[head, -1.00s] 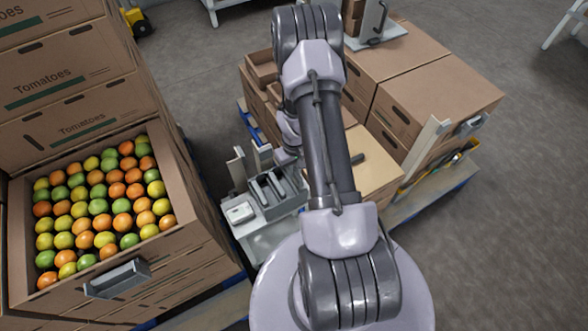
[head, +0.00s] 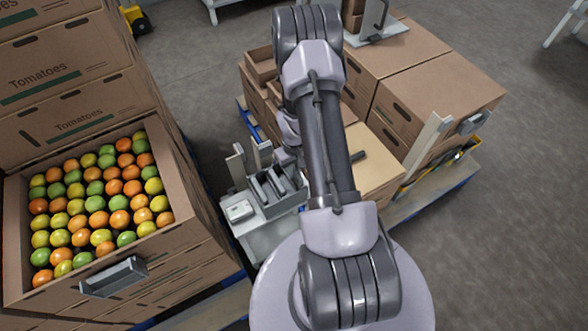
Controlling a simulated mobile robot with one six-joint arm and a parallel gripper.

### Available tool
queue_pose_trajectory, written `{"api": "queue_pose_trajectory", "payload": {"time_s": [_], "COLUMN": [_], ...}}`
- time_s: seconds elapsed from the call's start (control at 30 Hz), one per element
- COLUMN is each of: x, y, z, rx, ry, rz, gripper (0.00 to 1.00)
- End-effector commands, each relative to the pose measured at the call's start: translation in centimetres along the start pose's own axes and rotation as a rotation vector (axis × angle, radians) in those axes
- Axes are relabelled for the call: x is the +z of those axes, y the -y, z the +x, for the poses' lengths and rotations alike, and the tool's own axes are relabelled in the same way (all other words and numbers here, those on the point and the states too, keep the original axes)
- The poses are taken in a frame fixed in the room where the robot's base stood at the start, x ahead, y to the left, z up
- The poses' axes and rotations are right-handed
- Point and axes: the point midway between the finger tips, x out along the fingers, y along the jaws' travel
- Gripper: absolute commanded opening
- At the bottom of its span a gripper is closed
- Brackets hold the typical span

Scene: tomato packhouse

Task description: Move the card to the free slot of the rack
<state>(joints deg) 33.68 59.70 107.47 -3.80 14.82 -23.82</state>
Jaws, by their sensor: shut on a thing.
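A grey slotted rack (head: 286,194) stands on a small light stand, left of my arm in the head view. Thin pale upright pieces stand at its back; I cannot tell whether they are cards or parts of the stand. My gripper (head: 287,158) is just behind and above the rack, partly hidden by my forearm. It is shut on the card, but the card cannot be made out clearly. Which slot is free cannot be told from here.
A small white box (head: 239,212) sits at the stand's front left. Cartons (head: 440,88) on a pallet fill the right, with a tall pale board (head: 428,146) beside them.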

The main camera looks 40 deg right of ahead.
Motion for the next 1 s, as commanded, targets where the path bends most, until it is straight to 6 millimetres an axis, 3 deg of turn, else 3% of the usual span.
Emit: {"api": "queue_pose_trajectory", "payload": {"time_s": [0.67, 0.7, 0.8, 1.0], "x": [0.0, 0.0, 0.0, 0.0], "y": [0.0, 0.0, 0.0, 0.0], "z": [1.4, 1.4, 1.4, 1.4], "rx": [0.000, 0.000, 0.000, 0.000], "ry": [0.000, 0.000, 0.000, 0.000], "rz": [0.000, 0.000, 0.000, 0.000], "gripper": [0.00, 0.21, 0.41, 0.41]}}
